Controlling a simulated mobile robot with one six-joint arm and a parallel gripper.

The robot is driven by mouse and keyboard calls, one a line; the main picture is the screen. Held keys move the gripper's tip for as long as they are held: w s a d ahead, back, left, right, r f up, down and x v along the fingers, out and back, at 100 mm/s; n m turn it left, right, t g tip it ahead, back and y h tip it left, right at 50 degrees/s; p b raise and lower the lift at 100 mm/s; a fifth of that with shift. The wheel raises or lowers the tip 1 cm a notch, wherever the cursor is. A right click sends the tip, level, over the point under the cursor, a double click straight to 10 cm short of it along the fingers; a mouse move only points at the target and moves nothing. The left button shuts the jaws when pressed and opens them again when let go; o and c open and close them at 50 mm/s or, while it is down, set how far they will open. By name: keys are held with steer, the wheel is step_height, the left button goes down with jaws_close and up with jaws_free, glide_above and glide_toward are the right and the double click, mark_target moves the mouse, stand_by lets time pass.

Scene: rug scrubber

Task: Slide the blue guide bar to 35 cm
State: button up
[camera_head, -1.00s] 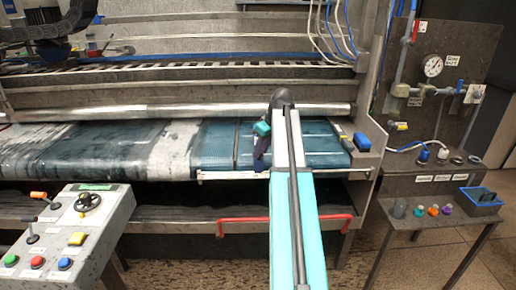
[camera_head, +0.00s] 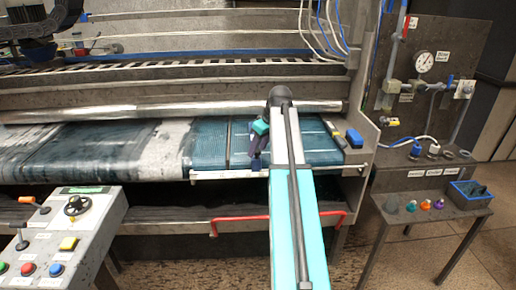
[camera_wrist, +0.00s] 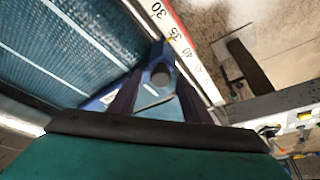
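A white scale (camera_wrist: 176,38) with marks 30, 35 and 40 runs along the bed's edge. The bar's end is close to the 35 to 40 stretch; its exact reading is unclear. In the head view my gripper (camera_head: 256,146) is low over the bed's front edge, and the bar is largely hidden there.
A red rail (camera_head: 270,218) runs below the bed's front. A control console (camera_head: 62,232) stands at the left. A small table (camera_head: 432,207) with a blue basket (camera_head: 470,192) stands at the right. A blue block (camera_head: 354,137) sits at the bed's right end.

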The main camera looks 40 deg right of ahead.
steer(key=shift+s+r, duration=0.1)
steer(key=shift+s+r, duration=0.2)
steer(key=shift+r, duration=0.25)
steer(key=a+b+v, duration=0.1)
steer(key=v, duration=1.1)
steer(key=shift+d+r, duration=0.35)
steer(key=shift+d, duration=0.15)
steer(key=shift+s, duration=0.1)
